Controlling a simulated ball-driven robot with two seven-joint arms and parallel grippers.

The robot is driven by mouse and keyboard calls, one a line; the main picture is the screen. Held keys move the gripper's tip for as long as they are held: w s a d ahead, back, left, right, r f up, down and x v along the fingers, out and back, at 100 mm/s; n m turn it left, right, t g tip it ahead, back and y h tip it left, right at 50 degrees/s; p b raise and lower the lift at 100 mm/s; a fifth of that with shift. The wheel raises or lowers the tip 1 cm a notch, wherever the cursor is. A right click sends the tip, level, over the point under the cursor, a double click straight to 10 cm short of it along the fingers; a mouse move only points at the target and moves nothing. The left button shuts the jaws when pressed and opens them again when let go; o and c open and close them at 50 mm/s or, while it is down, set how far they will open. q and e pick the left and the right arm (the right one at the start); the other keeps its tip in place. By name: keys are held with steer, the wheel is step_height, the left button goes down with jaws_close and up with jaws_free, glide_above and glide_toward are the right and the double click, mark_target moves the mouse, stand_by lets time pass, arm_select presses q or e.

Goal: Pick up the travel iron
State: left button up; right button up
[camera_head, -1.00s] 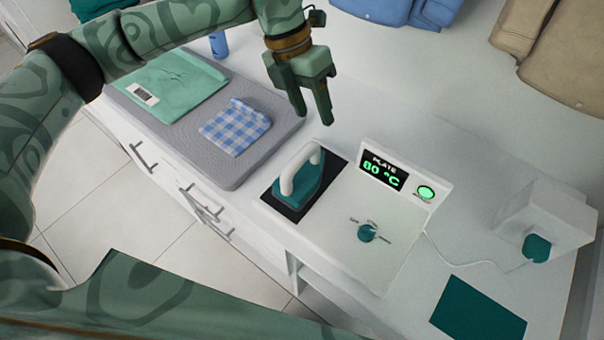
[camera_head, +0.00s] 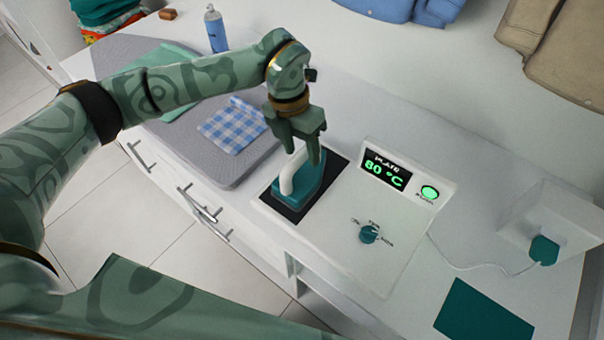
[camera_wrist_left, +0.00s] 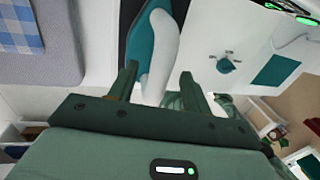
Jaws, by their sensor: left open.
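The travel iron (camera_head: 300,186) is teal with a white arched handle. It rests on the black pad (camera_head: 283,205) at the left of the white plate unit. My left gripper (camera_head: 303,156) is open, pointing down, right at the handle, and hides part of it in the head view. In the left wrist view the iron (camera_wrist_left: 145,38) lies beyond the fingertips, and the white handle (camera_wrist_left: 157,70) reaches between the two open fingers (camera_wrist_left: 158,76). I cannot tell whether either finger touches the handle. My right gripper is not in view.
The plate unit's display (camera_head: 386,170) reads 80 °C; beside it is a lit green button (camera_head: 429,193). A teal knob (camera_head: 369,234) sits in front. Left is the grey ironing pad (camera_head: 232,171) with a checked cloth (camera_head: 233,125). A blue bottle (camera_head: 215,30) stands behind.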

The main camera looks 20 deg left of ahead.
arm_select(q)
steer(key=shift+d+f, duration=0.2)
steer(key=shift+f, duration=1.05)
steer(key=shift+c, duration=0.3)
steer(key=shift+s, duration=0.1)
steer(key=c, duration=1)
steer(key=shift+r, duration=0.1)
steer(key=shift+r, duration=0.1)
